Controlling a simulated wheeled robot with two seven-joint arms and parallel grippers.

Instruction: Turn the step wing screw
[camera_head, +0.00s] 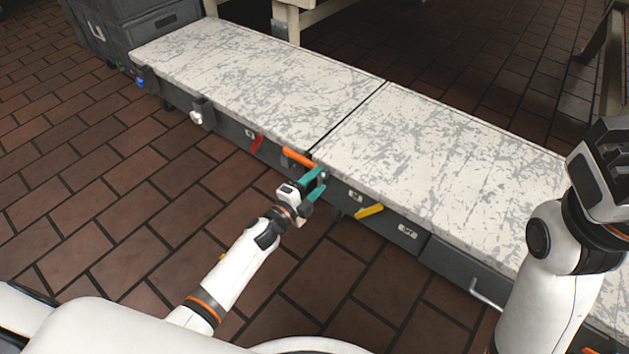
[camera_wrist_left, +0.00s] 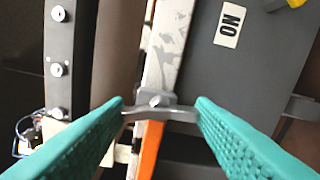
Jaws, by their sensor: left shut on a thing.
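The silver wing screw (camera_wrist_left: 158,104) sits between the teal fingertips of my left gripper (camera_wrist_left: 160,113) in the left wrist view. Its two wings reach out to the fingers, and the gripper is shut on it. In the head view my left gripper (camera_head: 319,183) is at the front face of the bench, near the seam between the two tops, and the screw is mostly hidden there. My right arm's dark end (camera_head: 605,170) is at the right edge of the head view; its fingers cannot be made out.
The long bench (camera_head: 440,140) has a scratched pale top. An orange lever (camera_head: 299,157) is just beside my left gripper, a red lever (camera_head: 256,143) further left and a yellow lever (camera_head: 369,211) to the right. Dark crates (camera_head: 130,35) stand at the far left end. Brick floor lies in front.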

